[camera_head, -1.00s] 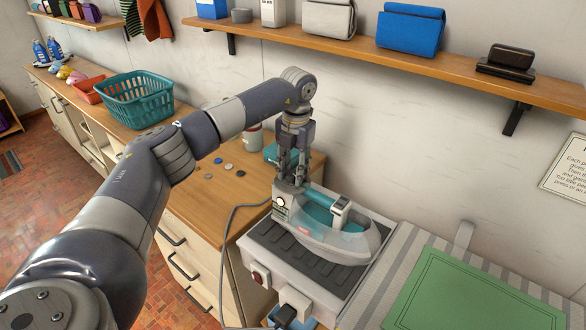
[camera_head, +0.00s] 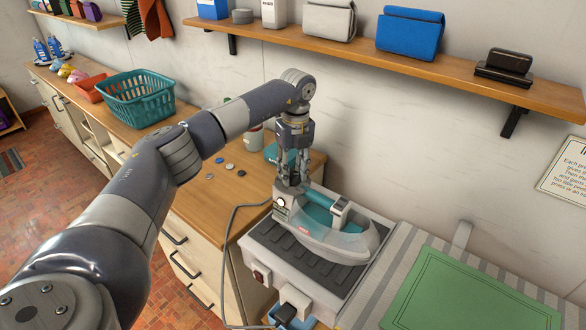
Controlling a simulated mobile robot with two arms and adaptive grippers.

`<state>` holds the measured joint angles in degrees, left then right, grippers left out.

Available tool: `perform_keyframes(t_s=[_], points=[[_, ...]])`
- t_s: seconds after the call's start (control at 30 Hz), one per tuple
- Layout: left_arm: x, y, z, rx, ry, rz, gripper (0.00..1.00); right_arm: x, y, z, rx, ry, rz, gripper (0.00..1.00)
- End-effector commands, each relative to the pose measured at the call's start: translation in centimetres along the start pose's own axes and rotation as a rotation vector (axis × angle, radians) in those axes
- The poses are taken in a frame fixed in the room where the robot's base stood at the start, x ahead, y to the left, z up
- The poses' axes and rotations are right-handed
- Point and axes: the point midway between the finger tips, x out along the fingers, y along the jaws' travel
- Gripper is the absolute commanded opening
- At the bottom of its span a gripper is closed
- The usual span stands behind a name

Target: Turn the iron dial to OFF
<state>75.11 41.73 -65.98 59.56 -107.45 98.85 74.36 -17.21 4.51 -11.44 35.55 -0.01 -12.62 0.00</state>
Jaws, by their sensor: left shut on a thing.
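The iron (camera_head: 330,240), pale grey with a clear teal tank and a teal handle, stands on a grey base with a dark ribbed top (camera_head: 300,262). My left gripper (camera_head: 290,184) points straight down at the iron's rear top end, and its fingers are shut on the iron dial. The fingers hide the dial, so its mark and setting cannot be read. A small round white part (camera_head: 280,203) shows on the iron's rear face just below the fingertips. My right gripper is not in view.
A grey cord (camera_head: 228,240) runs along the counter left of the base. A red switch (camera_head: 261,274) and a plug (camera_head: 285,313) are at the base's front. A green mat (camera_head: 460,295) lies right. A wooden shelf (camera_head: 450,65) with boxes hangs above.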

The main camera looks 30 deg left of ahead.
Motion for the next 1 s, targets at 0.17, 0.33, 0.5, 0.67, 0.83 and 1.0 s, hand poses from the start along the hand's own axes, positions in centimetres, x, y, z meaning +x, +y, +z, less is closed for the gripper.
perform_keyframes(t_s=[0.17, 0.33, 0.5, 0.67, 0.83, 1.0], points=[[-0.2, 0.0, 0.0, -0.168, 0.008, -0.001, 0.07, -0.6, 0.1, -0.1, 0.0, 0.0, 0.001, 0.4], [-0.2, 0.1, 0.0, -0.329, 0.017, -0.001, 0.07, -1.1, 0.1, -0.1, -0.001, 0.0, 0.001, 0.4], [-0.2, 0.1, 0.1, -0.489, 0.025, 0.0, 0.07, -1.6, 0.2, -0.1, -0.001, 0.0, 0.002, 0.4], [-0.2, 0.2, 0.1, -0.626, 0.031, -0.001, 0.07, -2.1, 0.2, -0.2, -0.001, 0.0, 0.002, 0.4], [-0.2, 0.2, 0.1, -0.746, 0.037, 0.0, 0.07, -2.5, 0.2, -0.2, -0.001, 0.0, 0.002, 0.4], [-0.1, 0.2, 0.1, -0.833, 0.041, 0.001, 0.07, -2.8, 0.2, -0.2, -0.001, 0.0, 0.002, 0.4]])
